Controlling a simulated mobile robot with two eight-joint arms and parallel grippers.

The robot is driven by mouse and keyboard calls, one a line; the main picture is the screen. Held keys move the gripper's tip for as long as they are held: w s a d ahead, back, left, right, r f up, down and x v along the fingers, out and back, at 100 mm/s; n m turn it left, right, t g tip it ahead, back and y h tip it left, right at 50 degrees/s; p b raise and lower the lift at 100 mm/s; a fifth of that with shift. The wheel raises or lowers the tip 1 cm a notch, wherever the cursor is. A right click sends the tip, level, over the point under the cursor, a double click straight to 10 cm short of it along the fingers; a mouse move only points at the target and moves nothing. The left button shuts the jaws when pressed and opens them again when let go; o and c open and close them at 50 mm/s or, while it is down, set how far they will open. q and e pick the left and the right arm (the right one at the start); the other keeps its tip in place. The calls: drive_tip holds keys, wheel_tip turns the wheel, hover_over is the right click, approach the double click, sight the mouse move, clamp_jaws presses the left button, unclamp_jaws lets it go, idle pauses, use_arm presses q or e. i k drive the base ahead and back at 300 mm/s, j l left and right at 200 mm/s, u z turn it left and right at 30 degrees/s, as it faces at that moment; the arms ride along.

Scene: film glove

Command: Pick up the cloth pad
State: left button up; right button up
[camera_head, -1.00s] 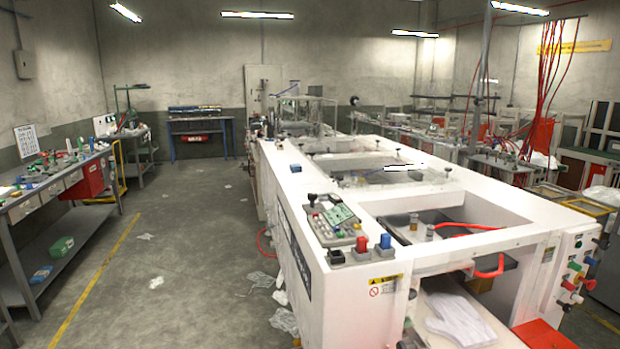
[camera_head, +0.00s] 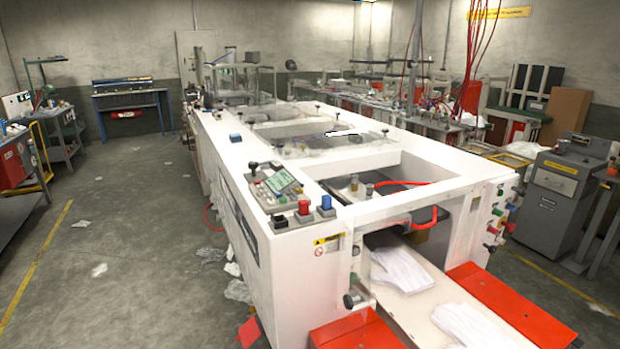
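I cannot make out anything that is clearly a cloth pad. White, glove-like cloth pieces lie on the pale outfeed board (camera_head: 418,307) at the front of the white machine (camera_head: 285,255). One white cloth piece (camera_head: 402,270) lies by the machine's opening. Another white cloth piece (camera_head: 468,325) lies nearer and is cut off by the bottom edge. Neither of my grippers is in view.
Red plates (camera_head: 510,300) flank the board. A control panel with buttons (camera_head: 277,190) sits on the machine's near corner. A grey cabinet (camera_head: 560,195) stands at right. Crumpled plastic (camera_head: 238,290) litters the floor beside the machine. The left floor is mostly open.

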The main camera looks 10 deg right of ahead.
sight(236, 138)
drive_tip(key=u, duration=0.3)
drive_tip(key=i+j+u, duration=0.15)
drive_tip(key=i+u, duration=0.25)
drive_tip(key=i+j+u, duration=0.1)
drive_tip(key=u, duration=0.35)
drive_tip(key=i, duration=3.45)
drive_tip(key=i+z, duration=0.15)
drive_tip(key=i, duration=0.3)
drive_tip(key=i+j+z, duration=0.15)
drive_tip(key=i, duration=0.3)
drive_tip(key=i+z, duration=0.2)
drive_tip(key=i, duration=0.3)
drive_tip(key=z, duration=1.8)
